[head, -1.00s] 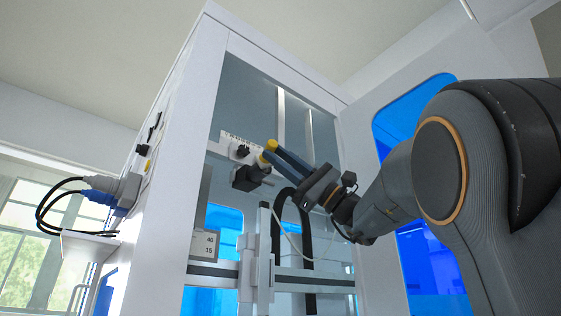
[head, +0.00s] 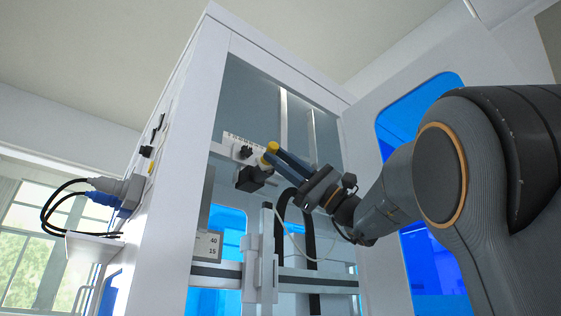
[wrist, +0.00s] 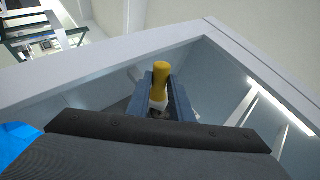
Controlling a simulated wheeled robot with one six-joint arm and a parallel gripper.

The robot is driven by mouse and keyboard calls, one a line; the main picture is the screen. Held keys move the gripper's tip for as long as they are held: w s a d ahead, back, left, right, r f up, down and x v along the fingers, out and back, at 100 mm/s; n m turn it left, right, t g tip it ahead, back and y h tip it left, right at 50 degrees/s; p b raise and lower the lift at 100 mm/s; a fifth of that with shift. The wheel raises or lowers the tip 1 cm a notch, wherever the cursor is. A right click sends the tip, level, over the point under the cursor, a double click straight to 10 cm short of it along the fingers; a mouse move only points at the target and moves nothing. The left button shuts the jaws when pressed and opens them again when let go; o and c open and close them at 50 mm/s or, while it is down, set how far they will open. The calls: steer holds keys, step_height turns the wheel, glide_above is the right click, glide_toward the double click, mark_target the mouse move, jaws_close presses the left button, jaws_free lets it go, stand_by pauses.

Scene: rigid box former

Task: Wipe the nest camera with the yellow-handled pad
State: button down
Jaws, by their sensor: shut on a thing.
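My gripper (head: 281,158) reaches into the upper part of the white machine frame. It is shut on the yellow-handled pad. The pad's yellow handle (head: 272,147) sticks up between the blue-grey fingers, and in the wrist view the yellow handle (wrist: 160,68) stands between them with a pale part below. In the head view a pale end of the pad shows just above and right of a dark box that looks like the nest camera (head: 250,179). They are very close; I cannot tell whether they touch. The pad's wiping face is hidden.
A white ruled bracket (head: 232,142) with a black knob sits just left of the pad. A thin pale cable hangs below the gripper. The frame's white left post (head: 190,150) and the rail (head: 315,283) below bound the opening. An open door (head: 362,130) stands at the right.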

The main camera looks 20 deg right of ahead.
steer(key=shift+w+a, duration=0.15)
steer(key=shift+w, duration=0.4)
steer(key=d, duration=0.2)
steer(key=w+d, duration=0.1)
steer(key=d, duration=0.1)
steer(key=shift+f, duration=0.15)
stand_by(0.4)
steer(key=a+b, duration=0.1)
steer(key=a, duration=0.1)
steer(key=s+a+b, duration=0.1)
steer(key=shift+s+a, duration=0.2)
steer(key=shift+a, duration=0.2)
